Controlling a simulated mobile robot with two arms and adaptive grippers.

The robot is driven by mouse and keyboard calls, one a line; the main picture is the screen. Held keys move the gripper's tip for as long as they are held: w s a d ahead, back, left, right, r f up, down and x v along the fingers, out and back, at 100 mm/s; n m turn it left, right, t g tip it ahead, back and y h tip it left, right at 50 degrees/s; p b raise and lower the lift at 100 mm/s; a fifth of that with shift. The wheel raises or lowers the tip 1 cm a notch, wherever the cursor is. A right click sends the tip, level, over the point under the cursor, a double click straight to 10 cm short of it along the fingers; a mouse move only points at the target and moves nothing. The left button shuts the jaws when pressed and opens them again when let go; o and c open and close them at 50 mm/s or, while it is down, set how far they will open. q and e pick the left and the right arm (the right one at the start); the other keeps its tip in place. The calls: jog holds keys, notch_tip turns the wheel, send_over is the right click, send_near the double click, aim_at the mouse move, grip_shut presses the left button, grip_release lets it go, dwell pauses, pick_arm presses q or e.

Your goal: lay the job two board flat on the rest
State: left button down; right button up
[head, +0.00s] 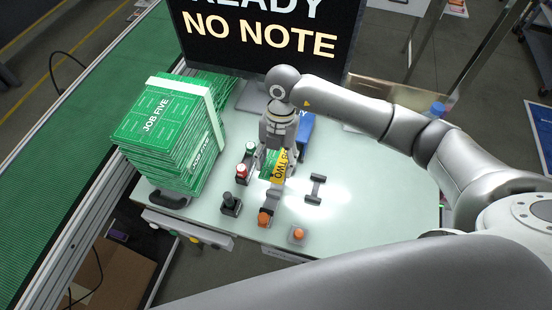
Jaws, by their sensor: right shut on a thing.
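The job two board (279,172) is a small green board with a yellow label, its lettering partly readable and upside down. My right gripper (280,153) is shut on it and holds it over the pale table, near the lamps and knobs. The board looks tilted; its height above the table is hard to tell. A dark H-shaped stand (316,189), apparently the rest, stands bare to the right of the board. My left gripper is not in view.
A strapped stack of green boards marked job five (160,125) stands at the left. Red, green, black and orange knobs or lamps (242,173) stand close to the gripper. A blue box (306,128) is behind it, before a dark screen (262,35). The table's right side (385,185) is clear.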

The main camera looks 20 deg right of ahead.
jog(key=shift+f, duration=0.1)
jog(key=b+x, duration=0.2)
jog(key=w+b+x, duration=0.1)
jog(key=b+x, duration=0.1)
jog(key=x, duration=0.1)
jog(key=d+b+x, duration=0.1)
jog(key=b+x, duration=0.1)
jog(key=x, duration=0.1)
jog(key=shift+w+f, duration=0.15)
jog(key=shift+w, duration=0.05)
jog(key=o, duration=1.1)
jog(key=v, duration=1.2)
jog(key=shift+r, duration=0.2)
